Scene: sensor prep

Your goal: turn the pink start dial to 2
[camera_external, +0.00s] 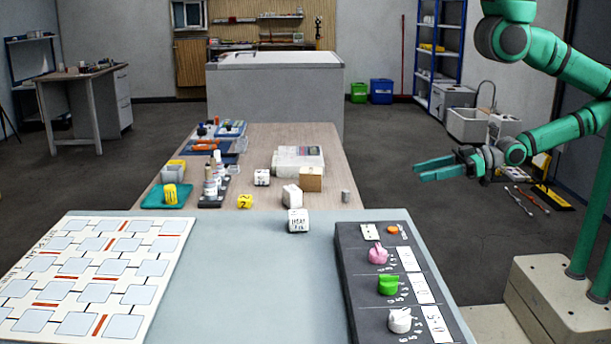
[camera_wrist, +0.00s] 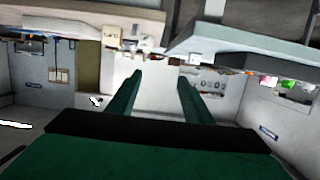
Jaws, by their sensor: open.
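The pink dial (camera_external: 378,254) sits on the dark control panel (camera_external: 352,275) at the right of the near table, with numbers printed beside it. An orange button is behind it; a green dial (camera_external: 388,285) and a white dial (camera_external: 400,320) are in front. Its exact setting is too small to read. My gripper (camera_external: 436,168) is open and empty, in the air to the right of and beyond the panel, well apart from it. In the wrist view my two green fingers (camera_wrist: 160,88) are spread with nothing between them. That view is tilted, and the pink dial (camera_wrist: 268,80) shows small at its right.
A white board of square pads (camera_external: 95,275) lies at the left of the near table. A white labelled cube (camera_external: 298,221) stands at that table's far edge. Bottles, trays and blocks crowd the wooden table (camera_external: 325,190) behind. The middle of the near table is clear.

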